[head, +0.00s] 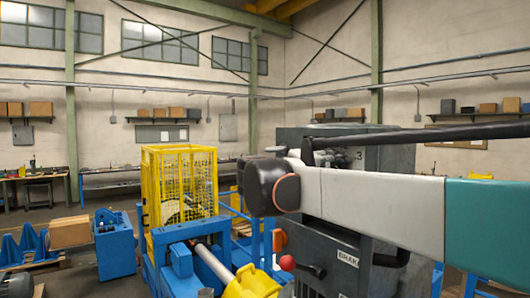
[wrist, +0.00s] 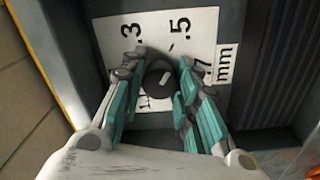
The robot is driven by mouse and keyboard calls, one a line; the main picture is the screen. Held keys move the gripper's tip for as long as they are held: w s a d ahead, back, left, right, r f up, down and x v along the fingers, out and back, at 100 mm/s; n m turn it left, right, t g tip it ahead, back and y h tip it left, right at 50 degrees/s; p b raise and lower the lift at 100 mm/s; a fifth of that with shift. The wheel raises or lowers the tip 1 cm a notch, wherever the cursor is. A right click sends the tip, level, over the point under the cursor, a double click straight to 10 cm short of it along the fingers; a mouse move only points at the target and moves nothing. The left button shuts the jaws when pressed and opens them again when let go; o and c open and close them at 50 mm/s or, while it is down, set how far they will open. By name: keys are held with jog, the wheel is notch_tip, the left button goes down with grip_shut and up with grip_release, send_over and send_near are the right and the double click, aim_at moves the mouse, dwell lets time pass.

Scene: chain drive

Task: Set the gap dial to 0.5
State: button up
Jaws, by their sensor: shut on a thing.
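The gap dial is a dark round knob (wrist: 160,84) on a white scale plate (wrist: 147,38) in the wrist view. The plate carries the marks .3, .5, a partly covered 7, and mm; the .5 mark (wrist: 180,25) lies above and slightly right of the knob. The fingers cover part of the lower scale. In the head view my arm hides the dial and gripper.
A dark grey machine cabinet (head: 345,250) stands behind my arm in the head view, with a red-knobbed lever (head: 288,263) at its front. A yellow mesh guard (head: 180,180) and blue frames stand to the left. A ribbed dark panel (wrist: 280,60) lies right of the scale.

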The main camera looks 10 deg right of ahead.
jog(key=shift+s+a+n, duration=0.1)
jog(key=shift+n, duration=0.3)
jog(key=o, duration=1.1)
jog(key=shift+c, duration=0.2)
jog(key=shift+m, duration=0.3)
